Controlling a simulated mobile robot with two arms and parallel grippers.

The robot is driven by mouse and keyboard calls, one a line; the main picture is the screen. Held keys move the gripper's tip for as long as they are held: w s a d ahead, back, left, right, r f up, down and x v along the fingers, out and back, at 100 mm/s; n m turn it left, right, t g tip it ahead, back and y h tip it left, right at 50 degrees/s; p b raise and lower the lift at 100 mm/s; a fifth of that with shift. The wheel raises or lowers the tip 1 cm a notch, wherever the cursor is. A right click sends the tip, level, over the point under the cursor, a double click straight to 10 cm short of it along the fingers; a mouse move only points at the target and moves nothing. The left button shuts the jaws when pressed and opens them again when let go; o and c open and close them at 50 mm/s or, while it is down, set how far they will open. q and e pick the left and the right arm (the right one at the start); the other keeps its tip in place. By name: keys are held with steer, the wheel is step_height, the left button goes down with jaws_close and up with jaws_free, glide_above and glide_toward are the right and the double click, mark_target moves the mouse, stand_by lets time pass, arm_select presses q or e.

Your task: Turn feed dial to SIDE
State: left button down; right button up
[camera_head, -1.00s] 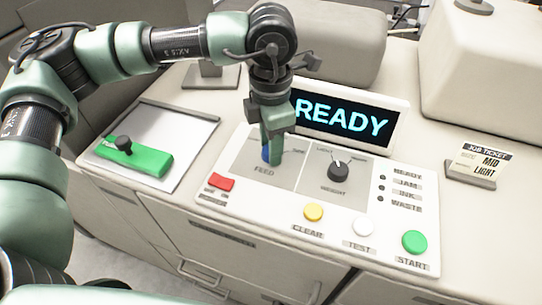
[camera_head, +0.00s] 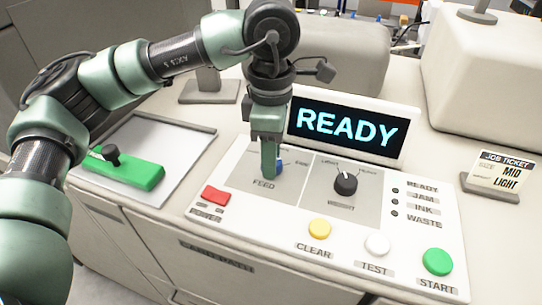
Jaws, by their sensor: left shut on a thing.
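A bit of lettering shows to the right of the dial. My right gripper is not in view.
The black weight dial (camera_head: 346,184) stands right of the feed dial. Red power (camera_head: 215,195), yellow clear (camera_head: 319,229), white test (camera_head: 377,244) and green start (camera_head: 437,261) buttons line the front. A display (camera_head: 347,127) reads READY. A job ticket (camera_head: 499,171) reads MID, LIGHT. A green bar (camera_head: 130,170) lies on the left tray.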

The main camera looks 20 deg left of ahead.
arm_select(q)
steer(key=c, duration=0.9)
jaws_free()
step_height(320, 180, up, 8)
steer(key=shift+f+b, duration=0.1)
steer(key=shift+b, duration=0.6)
